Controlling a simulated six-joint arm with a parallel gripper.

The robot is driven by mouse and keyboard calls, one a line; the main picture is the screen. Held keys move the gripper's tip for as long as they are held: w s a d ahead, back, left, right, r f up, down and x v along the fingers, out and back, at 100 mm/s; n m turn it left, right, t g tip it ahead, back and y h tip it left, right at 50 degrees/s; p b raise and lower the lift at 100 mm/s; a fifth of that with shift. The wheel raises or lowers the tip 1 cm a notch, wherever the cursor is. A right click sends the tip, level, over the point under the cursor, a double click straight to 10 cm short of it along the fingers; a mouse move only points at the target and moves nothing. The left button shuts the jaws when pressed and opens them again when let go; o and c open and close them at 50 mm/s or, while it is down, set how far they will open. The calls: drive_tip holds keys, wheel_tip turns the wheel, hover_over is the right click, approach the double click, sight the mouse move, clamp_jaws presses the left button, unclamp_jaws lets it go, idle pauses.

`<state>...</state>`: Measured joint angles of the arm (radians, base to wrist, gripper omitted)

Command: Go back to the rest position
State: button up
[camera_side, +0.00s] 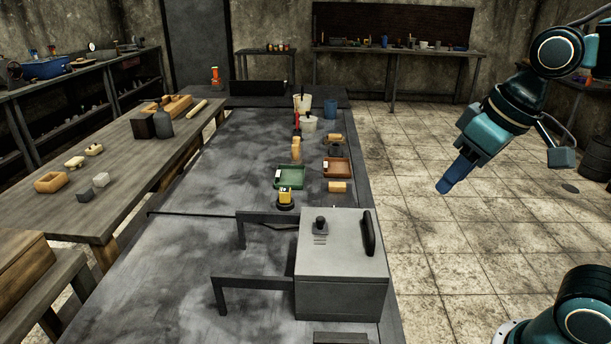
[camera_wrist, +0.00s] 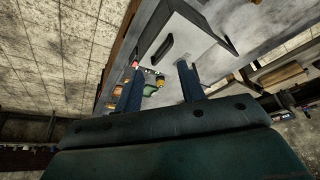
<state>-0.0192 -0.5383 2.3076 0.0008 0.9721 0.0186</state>
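My gripper (camera_side: 444,188) hangs in the air over the tiled floor, right of the dark work table (camera_side: 190,262) in the side view. In the wrist view my gripper (camera_wrist: 160,68) has its two blue fingers well apart with nothing held between them. It is open and empty. It is clear of the table and touches nothing. A grey box (camera_side: 342,262) with a dark handle stands at the table's near end; it also shows at the top of the wrist view (camera_wrist: 190,30).
A green tray (camera_side: 277,180) and a brown tray (camera_side: 349,166) stand mid-table. A black and yellow object (camera_side: 286,197) sits before the green tray. A wooden bench (camera_side: 130,165) is at left. The floor (camera_side: 425,235) between table and arm is clear.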

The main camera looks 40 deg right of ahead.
drive_tip(key=shift+t, duration=0.5)
drive_tip(key=s+f, duration=0.2)
drive_tip(key=s, duration=0.3)
drive_tip(key=shift+d+f, duration=0.2)
drive_tip(key=shift+f, duration=0.2)
drive_tip(key=shift+w, duration=0.1)
drive_tip(key=o, duration=1.3)
drive_tip(key=shift+w+r, duration=0.3)
drive_tip(key=shift+w, duration=0.1)
drive_tip(key=shift+c, duration=0.2)
drive_tip(key=shift+o, duration=0.4)
drive_tip(key=w+r+m+g, duration=0.1)
drive_tip(key=w+r, duration=0.3)
drive_tip(key=w, duration=0.4)
drive_tip(key=shift+d+m+g, duration=0.3)
drive_tip(key=shift+m, duration=0.3)
drive_tip(key=w+d+m+g, duration=0.2)
drive_tip(key=w+d, duration=0.1)
drive_tip(key=w, duration=0.8)
drive_tip(key=w+d+f+m+g+y, duration=0.1)
drive_tip(key=w+d+f+m+g, duration=0.2)
drive_tip(key=w+d+f, duration=0.8)
drive_tip(key=w+d+m, duration=0.1)
drive_tip(key=w, duration=0.2)
drive_tip(key=shift+w+d+f+m, duration=0.3)
drive_tip(key=shift+d+f+m, duration=0.05)
drive_tip(key=shift+f+m, duration=0.05)
